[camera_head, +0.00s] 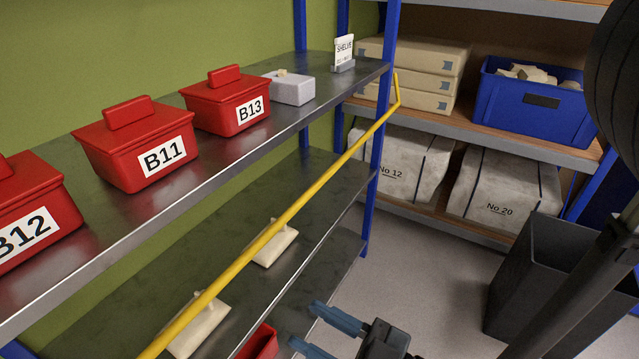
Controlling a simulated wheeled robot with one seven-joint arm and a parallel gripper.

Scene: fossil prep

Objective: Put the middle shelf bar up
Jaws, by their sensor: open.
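The yellow bar (285,217) runs lengthwise along the front of the metal shelving. Its far end bends upward beside the far blue post (383,110). From there it slants down to the bottom edge of the view, below the front edge of the top visible shelf (190,200) and across the lower shelves. Its near end is out of view. My gripper (322,333) is at the bottom centre, right of the bar and apart from it in the picture. Its two blue fingers are spread and nothing shows between them.
Red lidded boxes B11 (135,150), B13 (228,105) and B12 (30,215) stand on the top visible shelf. Pale pieces (275,245) lie lower down. A dark bin (545,275) stands on the right. Grey floor (430,265) is open between shelving and bin.

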